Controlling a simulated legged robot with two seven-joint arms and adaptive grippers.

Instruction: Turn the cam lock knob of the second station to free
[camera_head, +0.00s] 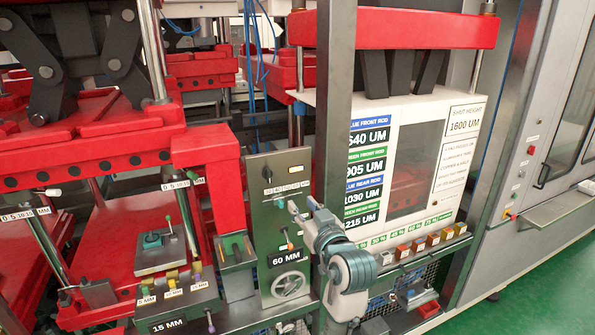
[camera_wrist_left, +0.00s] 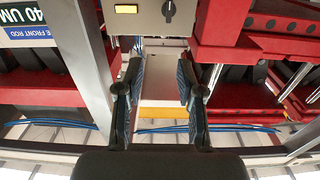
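A green upright panel (camera_head: 258,215) stands left of the grey post in the head view. A small black knob (camera_head: 267,172) is near its top, above a row of white labels. A black knob with a pointer mark (camera_wrist_left: 169,10) also shows at the top edge of the wrist view, on a grey plate beside a yellow label. I cannot read its setting. My left gripper (camera_head: 302,208) is in front of the panel, below and right of the black knob. In the wrist view its two fingers (camera_wrist_left: 160,78) are apart with nothing between them. My right gripper is not visible.
The panel also has an orange-tipped lever (camera_head: 289,243), a 60 MM label (camera_head: 286,259) and a handwheel (camera_head: 289,284). The grey post (camera_head: 333,100) stands close to my left arm. Red press frames (camera_head: 205,150) fill the left. Small coloured blocks (camera_head: 418,244) line a ledge at right.

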